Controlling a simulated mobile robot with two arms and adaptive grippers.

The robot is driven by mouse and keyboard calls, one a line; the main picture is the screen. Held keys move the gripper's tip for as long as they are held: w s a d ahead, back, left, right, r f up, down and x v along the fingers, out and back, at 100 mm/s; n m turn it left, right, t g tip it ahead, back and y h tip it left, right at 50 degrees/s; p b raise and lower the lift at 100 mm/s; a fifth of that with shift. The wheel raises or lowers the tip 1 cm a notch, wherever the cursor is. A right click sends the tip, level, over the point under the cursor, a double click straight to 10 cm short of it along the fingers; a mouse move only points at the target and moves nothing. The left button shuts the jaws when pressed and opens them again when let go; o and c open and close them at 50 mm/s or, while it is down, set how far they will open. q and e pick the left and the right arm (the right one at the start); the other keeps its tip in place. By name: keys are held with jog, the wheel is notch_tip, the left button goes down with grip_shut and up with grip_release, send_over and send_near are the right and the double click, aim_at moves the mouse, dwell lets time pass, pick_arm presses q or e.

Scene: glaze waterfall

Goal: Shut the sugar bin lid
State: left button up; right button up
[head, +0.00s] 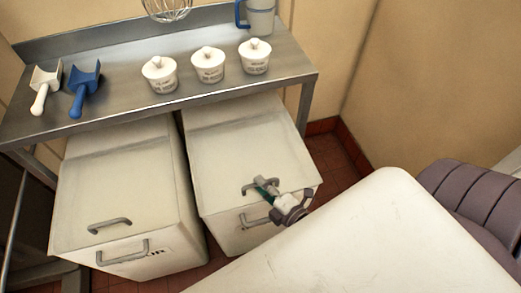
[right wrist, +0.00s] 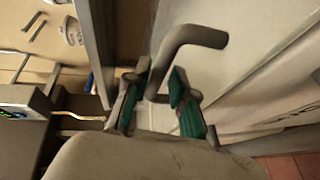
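Two pale bins stand under the steel table. The left bin (head: 125,190) has lettering ending in "UR" on its front. The right bin's front label is mostly covered by my arm, so I cannot read it; I take this as the sugar bin (head: 226,238). Its lid (head: 235,140) lies about flat on top; I cannot tell whether it is fully down. My right gripper (head: 268,190) is at the grey lid handle (head: 250,187). In the right wrist view the bent handle (right wrist: 190,35) reaches between the green-padded fingers (right wrist: 160,98), which stand apart. My left gripper is out of view.
The steel table (head: 125,88) above the bins holds several white lidded pots (head: 208,66), a white scoop (head: 45,85), a blue scoop (head: 86,88) and a jug (head: 260,18). A whisk (head: 168,8) shows above. A wall (head: 420,80) is at the right.

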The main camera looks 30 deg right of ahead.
jog(key=v, duration=1.1)
jog(key=shift+s, duration=0.15)
jog(key=shift+a, duration=0.1)
